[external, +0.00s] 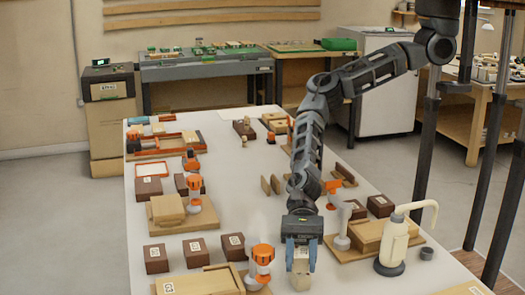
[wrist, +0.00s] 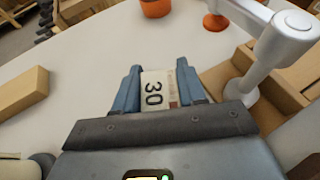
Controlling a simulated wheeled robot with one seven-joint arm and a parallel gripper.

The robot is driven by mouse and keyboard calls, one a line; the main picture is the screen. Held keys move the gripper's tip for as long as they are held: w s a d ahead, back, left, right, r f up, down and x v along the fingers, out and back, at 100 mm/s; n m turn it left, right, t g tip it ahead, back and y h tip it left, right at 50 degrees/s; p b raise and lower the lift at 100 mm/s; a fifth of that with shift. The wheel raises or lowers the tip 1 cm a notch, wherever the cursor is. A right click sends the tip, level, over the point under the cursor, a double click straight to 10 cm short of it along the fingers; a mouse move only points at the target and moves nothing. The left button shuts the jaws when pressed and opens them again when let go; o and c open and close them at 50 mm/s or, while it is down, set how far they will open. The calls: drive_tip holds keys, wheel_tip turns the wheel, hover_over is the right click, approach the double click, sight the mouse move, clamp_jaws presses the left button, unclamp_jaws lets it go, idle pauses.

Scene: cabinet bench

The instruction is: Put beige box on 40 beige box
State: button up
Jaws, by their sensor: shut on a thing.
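My gripper (external: 301,262) points down over the front middle of the white table. It is shut on a small beige box (external: 301,278), which sits between the blue fingers. In the wrist view, my gripper (wrist: 160,85) holds this box (wrist: 158,92) with its label reading 30 facing the camera. I cannot tell whether the box touches the table. No label reading 40 is legible. Larger beige boxes stand at the left (external: 168,208), front left (external: 203,281) and right (external: 374,235) of the table in the external view.
Several dark brown labelled boxes (external: 195,253) stand left of my gripper. An orange-and-white tool (external: 262,262) is close on its left. A grey-white tool (external: 342,225) and a cream kettle-like vessel (external: 392,245) stand on its right. The table's centre (external: 245,205) is clear.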

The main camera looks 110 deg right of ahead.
drive_tip(key=shift+f, duration=0.4)
drive_tip(key=shift+f, duration=0.1)
drive_tip(key=shift+f, duration=0.15)
drive_tip(key=o, duration=1.1)
drive_tip(key=shift+r, duration=0.4)
drive_tip(key=v, duration=1.2)
drive_tip(key=shift+f, duration=0.15)
